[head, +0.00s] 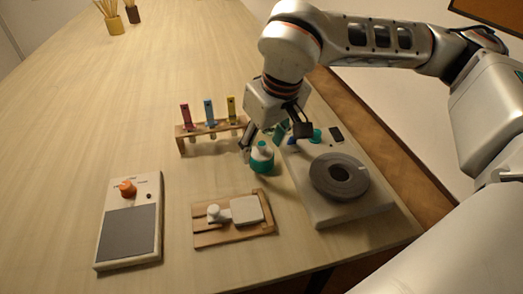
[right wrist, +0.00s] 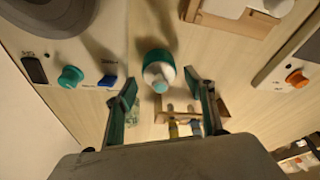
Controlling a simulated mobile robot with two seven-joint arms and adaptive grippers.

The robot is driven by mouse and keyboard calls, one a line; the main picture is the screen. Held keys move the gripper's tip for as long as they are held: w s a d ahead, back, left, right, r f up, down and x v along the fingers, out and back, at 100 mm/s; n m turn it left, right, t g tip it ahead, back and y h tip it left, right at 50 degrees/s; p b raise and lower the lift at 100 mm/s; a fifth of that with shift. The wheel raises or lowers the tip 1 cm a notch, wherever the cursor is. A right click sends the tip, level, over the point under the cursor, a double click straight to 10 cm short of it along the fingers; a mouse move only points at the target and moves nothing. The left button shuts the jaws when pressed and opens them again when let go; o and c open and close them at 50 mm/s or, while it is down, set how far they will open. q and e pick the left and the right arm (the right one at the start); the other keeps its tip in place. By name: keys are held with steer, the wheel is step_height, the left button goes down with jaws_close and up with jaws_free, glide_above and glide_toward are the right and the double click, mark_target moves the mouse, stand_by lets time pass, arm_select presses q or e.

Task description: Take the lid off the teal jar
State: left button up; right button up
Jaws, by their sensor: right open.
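The teal jar (head: 262,166) stands upright on the table, with a paler, whitish upper part and a small teal knob on top. In the right wrist view the jar (right wrist: 158,57) shows from above, with the whitish lid (right wrist: 153,75) and its knob in front. My right gripper (head: 263,143) is open over the jar. In the right wrist view its two fingers (right wrist: 160,80) stand to either side of the jar's top, with a gap on each side, and hold nothing. My left gripper is not in view.
A wheel device (head: 314,205) with a dark disc stands close on the right. A rack (head: 190,147) with colored tubes stands behind left. A wooden board (head: 205,238) with a white tool lies in front. A panel with an orange knob (head: 127,188) lies left. The far table is mostly clear.

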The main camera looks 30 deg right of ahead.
mark_target(262, 145)
steer(key=c, duration=1)
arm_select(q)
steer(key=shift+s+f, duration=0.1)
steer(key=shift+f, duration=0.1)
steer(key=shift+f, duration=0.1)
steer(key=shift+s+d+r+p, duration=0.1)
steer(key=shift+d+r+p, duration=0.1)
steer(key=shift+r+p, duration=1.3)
arm_select(e)
steer(key=shift+a+r, duration=0.1)
steer(key=shift+r, duration=9.9)
